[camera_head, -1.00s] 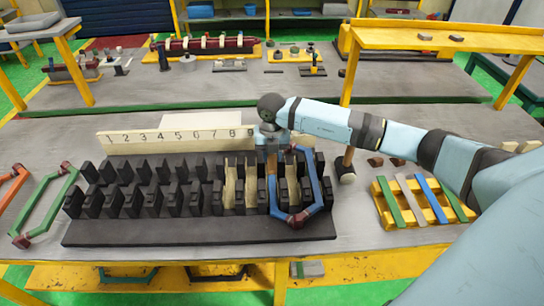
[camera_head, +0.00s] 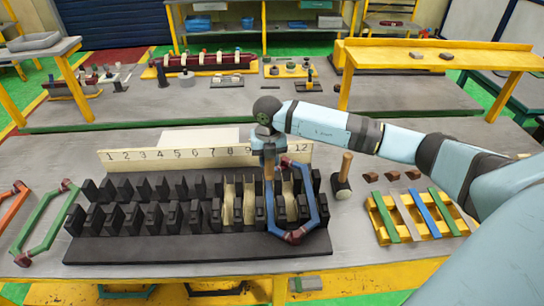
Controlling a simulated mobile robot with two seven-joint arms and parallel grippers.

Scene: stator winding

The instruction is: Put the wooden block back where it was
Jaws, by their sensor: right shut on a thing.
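My right gripper (camera_head: 268,158) is shut on a brown wooden block (camera_head: 269,170), held upright at the black slotted stator (camera_head: 170,250). The block's lower end is near the left side of the blue coil (camera_head: 320,205), among the slots below the numbers 9 and 10. I cannot tell whether it touches the coil. The coil, with dark red ends, lies around several black teeth. Pale slot liners (camera_head: 227,203) stand in some slots. Several small brown blocks (camera_head: 392,176) lie on the table to the right. My left gripper is not in view.
A mallet (camera_head: 346,165) stands head down right of the stator. A yellow rack (camera_head: 382,229) holds coloured strips at the right. A numbered board (camera_head: 170,157) stands behind the stator. Green (camera_head: 42,220) and orange (camera_head: 14,205) coils lie at the left.

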